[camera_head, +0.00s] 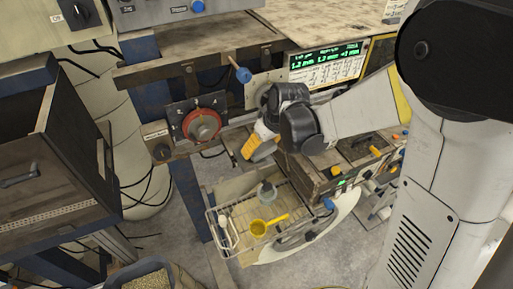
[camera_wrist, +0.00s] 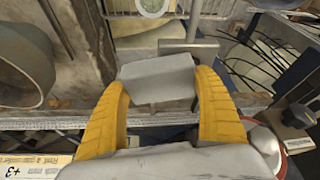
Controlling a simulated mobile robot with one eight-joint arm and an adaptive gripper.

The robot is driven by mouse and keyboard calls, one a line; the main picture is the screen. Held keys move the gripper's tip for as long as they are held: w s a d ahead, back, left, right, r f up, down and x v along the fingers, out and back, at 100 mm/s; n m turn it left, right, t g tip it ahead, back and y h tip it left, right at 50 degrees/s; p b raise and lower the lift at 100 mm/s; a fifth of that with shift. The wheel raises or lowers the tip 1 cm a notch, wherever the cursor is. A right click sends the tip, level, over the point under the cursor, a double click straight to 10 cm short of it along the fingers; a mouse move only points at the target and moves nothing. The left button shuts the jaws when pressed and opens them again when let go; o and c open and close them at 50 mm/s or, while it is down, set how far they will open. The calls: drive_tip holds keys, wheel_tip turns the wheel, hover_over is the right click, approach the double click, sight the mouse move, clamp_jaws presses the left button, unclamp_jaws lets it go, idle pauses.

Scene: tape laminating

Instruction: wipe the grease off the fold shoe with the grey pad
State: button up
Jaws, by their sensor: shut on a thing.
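My gripper (camera_head: 258,146) is in the middle of the head view, in front of the machine and above the wire basket. In the wrist view its two yellow fingers (camera_wrist: 162,95) are shut on the grey pad (camera_wrist: 157,78), a plain block held across the fingertips. A narrow grey metal upright with a flat plate (camera_wrist: 190,46) shows just beyond the pad; I cannot tell whether this is the fold shoe or whether the pad touches it. No grease can be made out. In the head view the pad is not clearly visible behind the fingers.
A red round knob (camera_head: 203,125) on a dark panel stands left of my gripper, with a blue-ended lever (camera_head: 243,75) above. A lit green display (camera_head: 328,61) is behind. A dark cabinet (camera_head: 50,170) stands left.

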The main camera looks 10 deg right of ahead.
sight(238, 159)
drive_tip(key=shift+a, duration=0.1)
drive_tip(key=shift+s+a+f+b, duration=0.1)
drive_tip(key=shift+s+a+b, duration=0.15)
drive_tip(key=shift+a, duration=0.6)
drive_tip(key=shift+s+a+f+b, duration=0.15)
drive_tip(key=shift+s+a, duration=0.15)
drive_tip(key=shift+a, duration=0.5)
drive_tip(key=shift+s+a+r, duration=0.1)
drive_tip(key=shift+s+a, duration=0.15)
drive_tip(key=shift+a, duration=0.75)
drive_tip(key=shift+s+a+r, duration=0.1)
drive_tip(key=shift+s+a, duration=0.15)
drive_tip(key=shift+a, duration=0.7)
drive_tip(key=shift+r, duration=0.15)
drive_tip(key=shift+d+r+p, duration=0.1)
drive_tip(key=shift+r+p, duration=1.75)
drive_tip(key=shift+r, duration=1.05)
wheel_tip(238, 159, up, 3)
drive_tip(key=shift+p, duration=0.95)
